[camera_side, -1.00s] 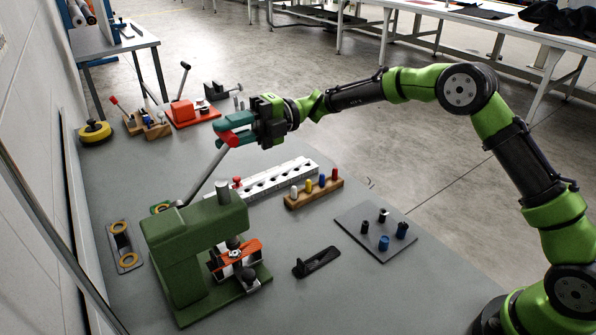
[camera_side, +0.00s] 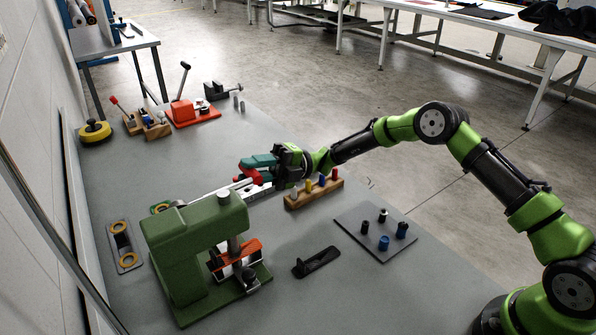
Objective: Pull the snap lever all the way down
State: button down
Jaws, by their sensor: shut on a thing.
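The green snap press (camera_side: 190,240) stands at the front left of the table. Its silver lever (camera_side: 212,190) reaches out to the right and back from the press top, at a shallow upward slope. The lever's red grip (camera_side: 249,176) is between the jaws of my gripper (camera_side: 254,169), which is shut on it. The press ram (camera_side: 234,243) is lowered onto the orange piece (camera_side: 247,252) on the press base. The exact contact under the ram is too small to tell.
A white slotted block (camera_side: 263,187) lies partly hidden under my gripper. A wooden rack of coloured pegs (camera_side: 314,193) stands close to its right. A grey plate with cylinders (camera_side: 363,240) and a black tool (camera_side: 316,262) lie nearer. An orange press (camera_side: 190,112) stands behind.

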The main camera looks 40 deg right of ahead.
jog(key=shift+s+a+f+g, duration=0.2)
jog(key=shift+a+f, duration=0.2)
jog(key=shift+f, duration=0.05)
jog(key=shift+s+a+f+g, duration=0.15)
jog(key=shift+a+f+g, duration=0.05)
jog(key=shift+a+f, duration=0.2)
jog(key=shift+f, duration=0.15)
jog(key=c, duration=0.9)
grip_release()
jog(key=shift+c, duration=0.2)
jog(key=shift+d, duration=0.1)
